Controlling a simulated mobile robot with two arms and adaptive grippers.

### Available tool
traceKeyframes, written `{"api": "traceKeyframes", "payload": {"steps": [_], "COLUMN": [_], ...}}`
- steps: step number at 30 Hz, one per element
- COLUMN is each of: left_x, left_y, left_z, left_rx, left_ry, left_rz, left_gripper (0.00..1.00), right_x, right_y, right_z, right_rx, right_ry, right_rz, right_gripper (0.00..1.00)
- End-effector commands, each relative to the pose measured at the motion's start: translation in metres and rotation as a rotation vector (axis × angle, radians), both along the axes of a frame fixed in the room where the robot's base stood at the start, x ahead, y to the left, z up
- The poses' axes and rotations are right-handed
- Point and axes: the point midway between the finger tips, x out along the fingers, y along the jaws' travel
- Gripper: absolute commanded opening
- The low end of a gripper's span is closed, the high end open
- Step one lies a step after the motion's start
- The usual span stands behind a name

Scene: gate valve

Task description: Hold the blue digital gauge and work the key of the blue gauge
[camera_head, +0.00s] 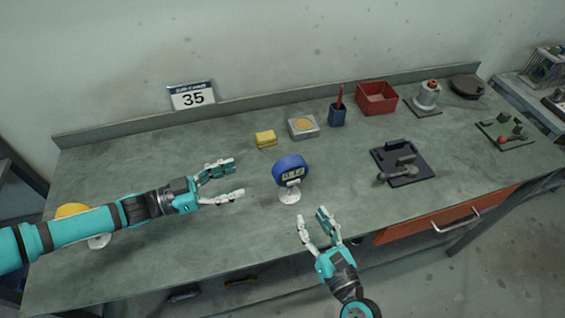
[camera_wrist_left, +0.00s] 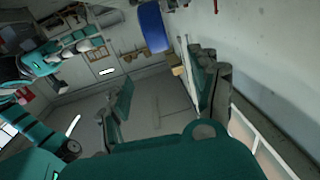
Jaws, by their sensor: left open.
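The blue digital gauge (camera_head: 291,171) stands upright on a small white round base (camera_head: 289,196) near the middle of the bench, its display facing the front. Its key is too small to make out. My left gripper (camera_head: 238,181) is open and empty, to the left of the gauge, with its fingers pointing toward it and a gap between. In the left wrist view the blue gauge body (camera_wrist_left: 154,27) shows beyond the open fingers (camera_wrist_left: 160,90). My right gripper (camera_head: 312,222) is open and empty at the front edge, just in front of and right of the gauge.
A yellow gauge (camera_head: 72,210) is partly hidden behind my left arm. A yellow block (camera_head: 265,138), a silver box (camera_head: 303,127), a blue pen cup (camera_head: 337,115) and a red bin (camera_head: 376,99) stand behind. A dark board with a valve (camera_head: 402,163) lies to the right. The bench (camera_head: 130,165) is clear at back left.

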Motion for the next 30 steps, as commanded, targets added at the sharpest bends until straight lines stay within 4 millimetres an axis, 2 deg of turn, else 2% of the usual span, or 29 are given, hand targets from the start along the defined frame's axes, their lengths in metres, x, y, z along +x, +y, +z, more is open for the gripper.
{"api": "traceKeyframes", "payload": {"steps": [6,18,24,30], "left_x": [0.017,0.048,0.057,0.059], "left_y": [-0.042,-0.112,-0.132,-0.137], "left_z": [0.001,0.0,0.0,-0.001], "left_rx": [-0.004,-0.002,-0.001,0.001], "left_ry": [0.001,0.002,0.003,0.004], "left_rz": [-0.004,-0.002,-0.001,0.0], "left_gripper": [0.62,0.62,0.62,0.62], "right_x": [0.0,0.0,0.0,0.0], "right_y": [0.0,0.0,0.0,0.0], "right_z": [0.0,0.0,0.0,0.0], "right_rx": [0.0,0.0,0.0,0.0], "right_ry": [0.0,0.0,0.0,0.0], "right_rz": [0.0,0.0,0.0,0.0], "right_gripper": [0.38,0.38,0.38,0.38]}}
